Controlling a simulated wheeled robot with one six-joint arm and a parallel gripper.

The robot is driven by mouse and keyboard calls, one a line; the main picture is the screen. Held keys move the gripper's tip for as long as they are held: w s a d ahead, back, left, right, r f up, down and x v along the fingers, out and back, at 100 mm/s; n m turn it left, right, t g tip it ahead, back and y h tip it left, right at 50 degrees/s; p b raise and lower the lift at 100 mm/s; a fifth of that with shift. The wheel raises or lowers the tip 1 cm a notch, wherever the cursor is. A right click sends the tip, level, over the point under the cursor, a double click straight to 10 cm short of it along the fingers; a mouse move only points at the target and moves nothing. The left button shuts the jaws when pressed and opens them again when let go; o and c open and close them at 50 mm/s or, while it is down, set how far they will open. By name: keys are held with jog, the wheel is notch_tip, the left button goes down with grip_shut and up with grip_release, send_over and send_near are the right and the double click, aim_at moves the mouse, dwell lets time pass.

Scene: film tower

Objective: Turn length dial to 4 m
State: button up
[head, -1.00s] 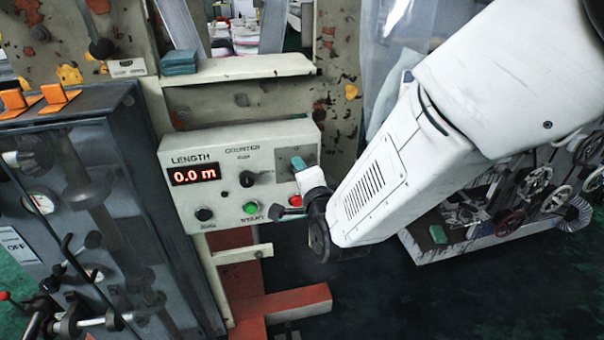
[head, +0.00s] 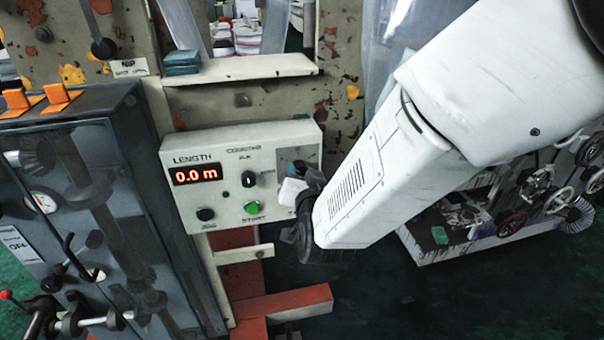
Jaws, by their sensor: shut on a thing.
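The cream control panel (head: 235,150) is at the centre left in the head view. Its red display (head: 195,174) under the word LENGTH reads 0.0 m. My gripper (head: 297,180) is at the panel's right side, in front of a grey plate (head: 296,153) with faint markings. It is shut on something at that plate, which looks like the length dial. The dial itself is hidden behind the gripper, so its pointer cannot be read.
A shelf (head: 240,68) juts out above. A grey cabinet (head: 120,190) stands to the left.

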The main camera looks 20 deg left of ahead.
jog(key=n, duration=0.5)
jog(key=shift+s+a+f+n+t+h, duration=0.1)
jog(key=shift+f+n+t+h, duration=0.05)
jog(key=shift+n+t+h, duration=0.2)
jog(key=n+t, duration=0.1)
jog(key=n, duration=0.5)
jog(key=shift+f+n, duration=0.1)
jog(key=shift+n, duration=0.45)
jog(key=o, duration=1)
jog(key=shift+a, duration=0.1)
jog(key=shift+s, duration=0.1)
jog(key=v, duration=0.7)
jog(key=shift+s, duration=0.3)
